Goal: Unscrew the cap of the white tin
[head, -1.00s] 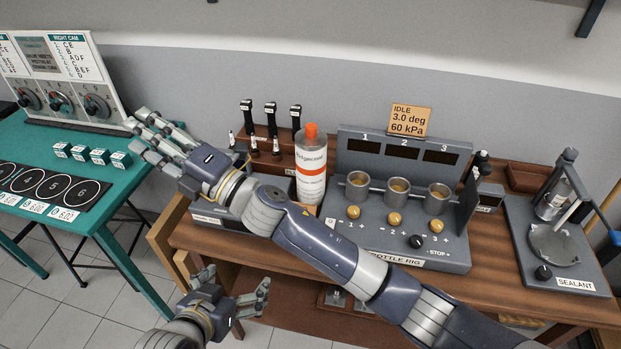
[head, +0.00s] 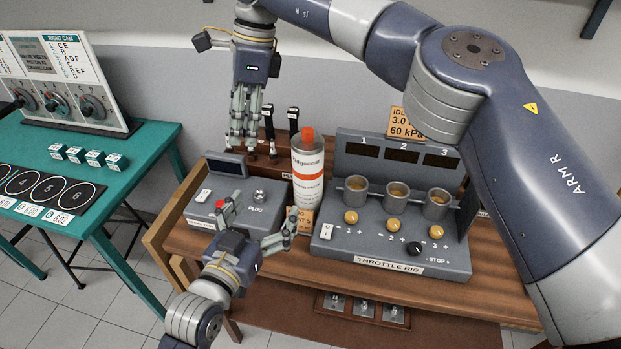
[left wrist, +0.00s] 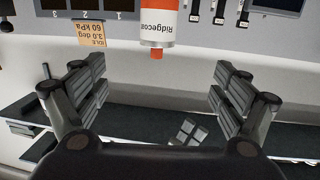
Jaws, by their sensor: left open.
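The white tin (head: 308,190) stands upright on the bench, with an orange band, "Ridgecoat" lettering and an orange-red cap (head: 308,137) on top. My left gripper (head: 256,214) is open and empty, lower in the head view, in front of the plug box and left of the tin. In the left wrist view the tin (left wrist: 156,22) appears upside down, its cap (left wrist: 157,53) lying between and beyond the spread fingers. My right gripper (head: 243,150) points down near the dark tools, left of the tin; its fingers look close together, but their closure is unclear.
The throttle rig (head: 388,245) stands right of the tin. The plug box (head: 215,205) is at left, behind my left gripper. Dark upright tools (head: 293,118) stand behind the tin. A teal table (head: 150,140) is at far left. My right arm crosses the upper right.

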